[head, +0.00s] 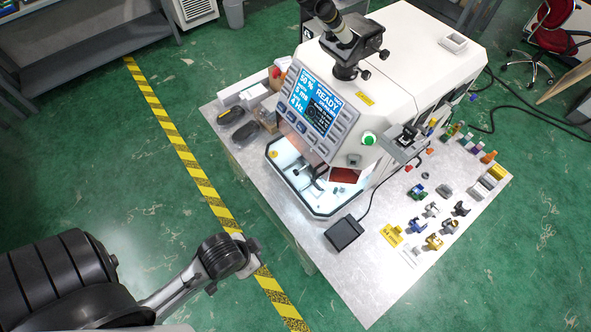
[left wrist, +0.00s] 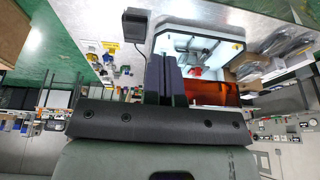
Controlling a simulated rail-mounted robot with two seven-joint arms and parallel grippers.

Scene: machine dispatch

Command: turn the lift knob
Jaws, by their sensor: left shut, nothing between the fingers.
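The white machine (head: 425,45) stands on the table with its screen lit and reading READY. A round green knob or button (head: 368,138) sits on its front, right of the screen. I cannot pick out for sure which part is the lift knob. A small red part (left wrist: 195,72) shows at the lit work chamber (left wrist: 222,48) in the left wrist view. My left gripper (left wrist: 165,58) is shut and empty, its two dark fingers together, pointing toward the machine. In the head view the end of my left arm (head: 243,258) is over the floor, left of the table and apart from the machine.
A black pedal box (head: 343,232) lies on the table (head: 362,290) in front of the machine. Several small coloured parts lie to its right. Boxes and dark trays (head: 245,132) lie at the left edge. The floor between arm and table is clear.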

